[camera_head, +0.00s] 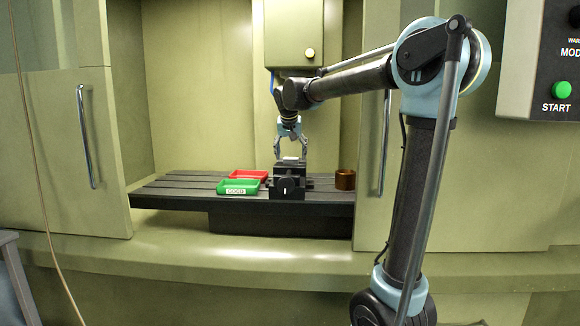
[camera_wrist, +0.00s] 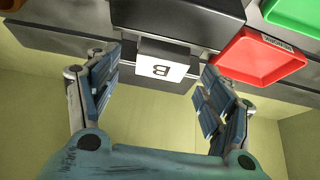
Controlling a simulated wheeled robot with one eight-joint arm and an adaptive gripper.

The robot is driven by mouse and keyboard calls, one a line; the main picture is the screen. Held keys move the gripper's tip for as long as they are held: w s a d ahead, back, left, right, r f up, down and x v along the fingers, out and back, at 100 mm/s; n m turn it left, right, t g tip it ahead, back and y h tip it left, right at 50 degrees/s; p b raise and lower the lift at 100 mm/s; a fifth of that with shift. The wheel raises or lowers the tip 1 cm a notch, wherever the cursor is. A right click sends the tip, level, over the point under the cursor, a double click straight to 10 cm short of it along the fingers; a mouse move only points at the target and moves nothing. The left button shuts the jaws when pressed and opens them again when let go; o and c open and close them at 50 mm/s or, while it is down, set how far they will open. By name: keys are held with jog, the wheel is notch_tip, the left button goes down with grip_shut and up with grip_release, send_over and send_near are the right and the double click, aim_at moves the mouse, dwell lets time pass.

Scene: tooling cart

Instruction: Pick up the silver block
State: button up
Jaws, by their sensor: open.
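The silver block (camera_head: 291,159) sits on top of the black vise (camera_head: 288,184) in the head view, and looks small and pale there. In the wrist view the block (camera_wrist: 165,52) shows a grey face and a white face marked with a letter B, upside down. My gripper (camera_head: 291,151) is open and points down at the vise. In the wrist view my gripper (camera_wrist: 161,62) has one finger on each side of the block, with visible gaps, and nothing is held. The depth between fingertips and block is hard to tell.
A green tray (camera_head: 239,187) and a red tray (camera_head: 249,175) lie left of the vise on the slotted black table (camera_head: 160,197). A brown cylinder (camera_head: 345,180) stands to the right.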

aim_at(291, 162)
jog(key=shift+x, duration=1.6)
jog(key=shift+a, duration=0.1)
jog(key=c, duration=1.3)
